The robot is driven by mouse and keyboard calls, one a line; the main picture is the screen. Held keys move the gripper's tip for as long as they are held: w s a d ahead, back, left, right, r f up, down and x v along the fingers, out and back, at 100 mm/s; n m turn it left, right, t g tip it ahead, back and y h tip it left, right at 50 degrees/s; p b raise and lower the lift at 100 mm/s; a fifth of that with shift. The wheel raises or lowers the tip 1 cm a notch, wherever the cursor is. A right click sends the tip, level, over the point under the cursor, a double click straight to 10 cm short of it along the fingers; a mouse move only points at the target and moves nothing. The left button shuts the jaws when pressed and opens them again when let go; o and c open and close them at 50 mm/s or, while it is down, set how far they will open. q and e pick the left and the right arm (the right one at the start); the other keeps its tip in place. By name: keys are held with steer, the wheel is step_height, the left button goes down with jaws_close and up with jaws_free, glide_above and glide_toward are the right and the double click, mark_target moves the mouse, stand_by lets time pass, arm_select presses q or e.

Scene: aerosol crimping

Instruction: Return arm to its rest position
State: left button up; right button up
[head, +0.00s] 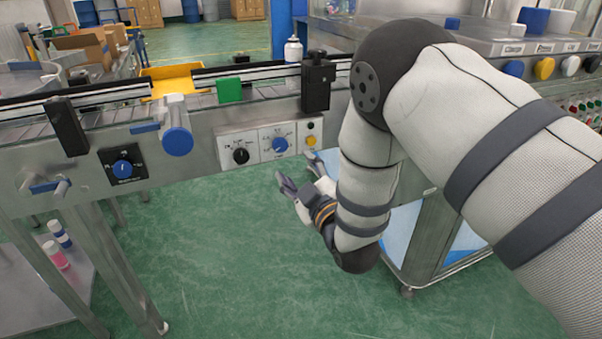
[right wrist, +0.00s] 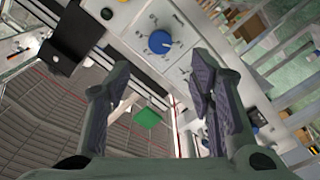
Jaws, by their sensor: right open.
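My right gripper (head: 301,173) hangs in front of the conveyor, below its control panel (head: 268,146), over the green floor. Its two fingers are spread apart with nothing between them. In the right wrist view the open fingers (right wrist: 160,82) frame part of the machine with a blue knob. My right arm (head: 365,165) comes in from the right, bends at the elbow and hangs down, hiding part of the machine front. My left gripper does not show.
A white aerosol can (head: 293,50) stands upright on the conveyor (head: 190,104). A cart frame (head: 427,235) stands behind my right arm. The floor (head: 250,270) is clear.

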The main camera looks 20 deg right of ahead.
steer(key=shift+s, duration=0.85)
steer(key=shift+f, duration=0.1)
